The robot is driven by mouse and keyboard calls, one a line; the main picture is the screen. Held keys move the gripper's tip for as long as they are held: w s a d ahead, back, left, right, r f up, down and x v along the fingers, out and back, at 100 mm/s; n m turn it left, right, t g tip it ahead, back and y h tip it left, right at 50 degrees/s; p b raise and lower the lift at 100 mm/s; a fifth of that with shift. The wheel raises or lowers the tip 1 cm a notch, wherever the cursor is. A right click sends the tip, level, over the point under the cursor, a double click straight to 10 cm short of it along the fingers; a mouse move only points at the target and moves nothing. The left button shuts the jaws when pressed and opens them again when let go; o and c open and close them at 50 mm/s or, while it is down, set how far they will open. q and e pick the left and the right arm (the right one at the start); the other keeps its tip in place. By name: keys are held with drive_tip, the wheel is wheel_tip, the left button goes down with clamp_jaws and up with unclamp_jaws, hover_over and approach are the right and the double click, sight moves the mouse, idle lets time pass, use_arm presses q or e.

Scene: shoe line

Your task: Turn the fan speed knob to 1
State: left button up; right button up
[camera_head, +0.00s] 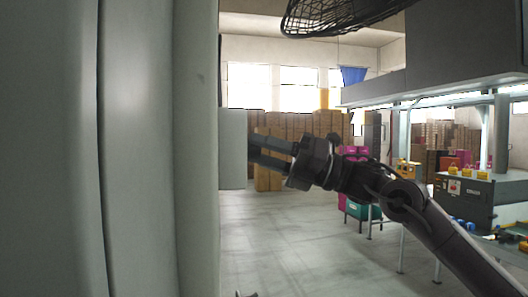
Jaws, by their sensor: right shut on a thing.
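A pale control box (232,148) is mounted on the side of the grey pillar at the left. My right gripper (262,151) reaches in from the right, and its dark fingers point left at the box's right-hand face. The fingers are shut on the fan speed knob at that face. The knob itself cannot be made out, because the fingers and the edge-on angle hide it, so its setting cannot be read. The fan (340,14), with a dark wire cage, hangs at the top edge.
The wide grey pillar (140,150) fills the left side. A workbench line with a dark machine (475,200) and yellow items stands at the right. Stacked cardboard boxes (290,125) are at the back. The floor (300,250) below my right arm is clear.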

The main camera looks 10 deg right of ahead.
drive_tip(key=o, duration=0.8)
drive_tip(key=shift+d, duration=0.1)
drive_tip(key=shift+d+f+b, duration=0.25)
drive_tip(key=shift+d+b, duration=0.05)
drive_tip(key=b+v, duration=0.3)
drive_tip(key=v, duration=0.4)
drive_tip(key=shift+r, duration=0.1)
